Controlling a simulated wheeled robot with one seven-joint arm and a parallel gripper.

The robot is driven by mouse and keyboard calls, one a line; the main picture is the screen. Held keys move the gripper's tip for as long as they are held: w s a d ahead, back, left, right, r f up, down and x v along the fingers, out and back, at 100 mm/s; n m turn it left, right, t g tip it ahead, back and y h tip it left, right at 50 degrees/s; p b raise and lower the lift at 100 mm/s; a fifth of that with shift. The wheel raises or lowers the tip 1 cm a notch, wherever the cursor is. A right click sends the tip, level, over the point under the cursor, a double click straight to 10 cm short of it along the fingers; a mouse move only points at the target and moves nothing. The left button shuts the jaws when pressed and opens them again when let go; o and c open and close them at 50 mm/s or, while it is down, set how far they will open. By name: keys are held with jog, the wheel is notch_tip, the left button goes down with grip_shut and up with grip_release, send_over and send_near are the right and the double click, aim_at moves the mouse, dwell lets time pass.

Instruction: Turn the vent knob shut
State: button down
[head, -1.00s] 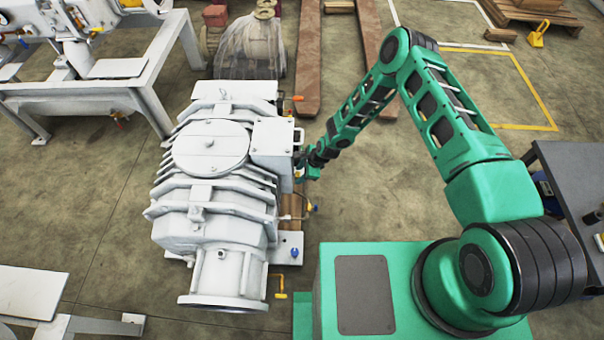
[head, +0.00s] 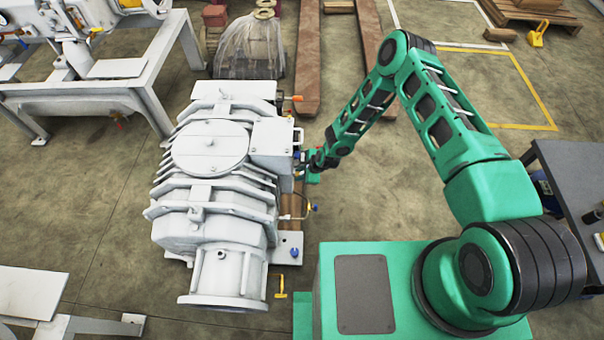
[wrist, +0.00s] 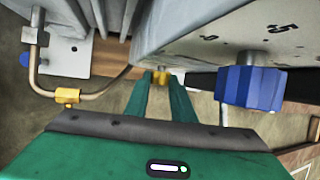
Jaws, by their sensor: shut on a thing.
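My gripper (wrist: 160,78) reaches in at the side of the white pump body (head: 212,180). In the wrist view its two green fingers are closed on a small yellow-brass knob (wrist: 160,77) under the grey housing. Only part of that knob shows between the fingertips. To the right of the fingers, apart from them, a ribbed blue knob (wrist: 251,88) hangs below a face with printed numbers. I cannot tell from a label which knob is the vent. In the head view the gripper is at the pump's right side, and the fingertips are hidden.
A bent thin pipe with a yellow fitting (wrist: 67,96) runs left of my fingers. A base plate with a blue cap (head: 294,252) is near it. A yellow handle (head: 281,287) stands at the pump's front. A dark table (head: 570,170) is at the right.

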jog(key=shift+s+a+f+n+t+y, duration=0.1)
jog(key=shift+s+f+n+t, duration=0.15)
jog(key=shift+t, duration=1.1)
jog(key=shift+s+a+f+n+t+y, duration=0.1)
jog(key=shift+s+n+t, duration=0.2)
jog(key=shift+t, duration=1)
jog(key=shift+s+a+f+n+t+y, duration=0.1)
jog(key=shift+s+f+n+t, duration=0.2)
jog(key=shift+t, duration=1.05)
jog(key=shift+w+r, duration=0.1)
jog(key=shift+w, duration=0.05)
jog(key=c, duration=1.5)
grip_release()
jog(key=shift+d, duration=0.1)
jog(key=v, duration=1)
jog(key=shift+s+d, duration=0.15)
jog(key=shift+s, duration=0.15)
